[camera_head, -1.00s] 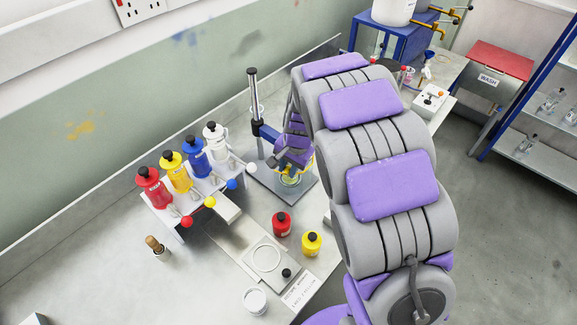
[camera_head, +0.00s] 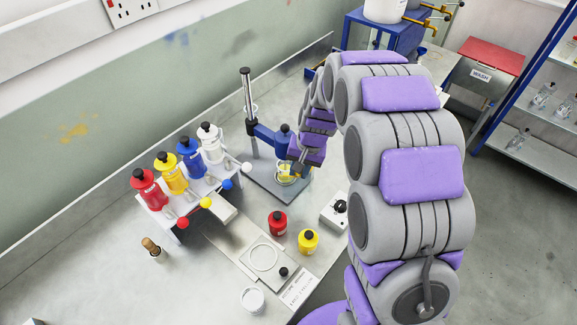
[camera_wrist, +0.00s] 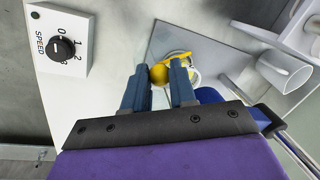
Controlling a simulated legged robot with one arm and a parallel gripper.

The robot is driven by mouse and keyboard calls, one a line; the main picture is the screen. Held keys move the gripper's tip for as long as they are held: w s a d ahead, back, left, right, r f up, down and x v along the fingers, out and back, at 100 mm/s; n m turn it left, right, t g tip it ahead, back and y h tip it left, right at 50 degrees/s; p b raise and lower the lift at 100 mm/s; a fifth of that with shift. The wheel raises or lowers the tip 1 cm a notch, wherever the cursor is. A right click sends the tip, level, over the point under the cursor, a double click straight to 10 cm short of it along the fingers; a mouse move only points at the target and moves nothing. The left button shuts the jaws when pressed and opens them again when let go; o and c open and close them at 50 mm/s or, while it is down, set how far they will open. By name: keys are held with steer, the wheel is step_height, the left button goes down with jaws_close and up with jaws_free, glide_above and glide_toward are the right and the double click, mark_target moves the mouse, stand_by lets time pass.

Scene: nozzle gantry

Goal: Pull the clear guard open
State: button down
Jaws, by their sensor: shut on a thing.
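My gripper (camera_wrist: 159,68) has its two blue fingers around a yellow ball knob (camera_wrist: 158,75). A yellow bar (camera_wrist: 175,57) shows beside the knob, at the edge of a round, pale part on a grey base plate. The guard's clear panel is too faint to make out for sure. In the head view, the yellow part (camera_head: 286,170) shows at the blue mixer stand (camera_head: 267,138), low over its base plate (camera_head: 272,185). My arm reaches it from the right and hides my fingers there.
A speed dial box (camera_head: 340,210) stands right of the mixer. Red (camera_head: 278,222) and yellow (camera_head: 308,240) bottles stand in front. A rack of colour bottles (camera_head: 180,195) is at left.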

steer(key=w+d+n+g+p, duration=0.1)
steer(key=w+d+n, duration=0.2)
steer(key=d+n, duration=0.3)
steer(key=w+d+n+g+p, duration=0.1)
steer(key=w+d+n, duration=0.2)
steer(key=d+n, duration=0.3)
steer(key=shift+d+h+p, duration=0.3)
steer(key=shift+d+p, duration=0.1)
steer(key=shift+d, duration=0.65)
steer(key=c, duration=0.9)
jaws_free()
steer(key=w+r, duration=0.1)
steer(key=r, duration=0.4)
steer(key=d+r+p, duration=0.1)
steer(key=r, duration=0.5)
steer(key=w+d+r+p, duration=0.1)
steer(key=r, duration=0.5)
steer(key=shift+w+d, duration=0.15)
steer(key=shift+w, duration=0.2)
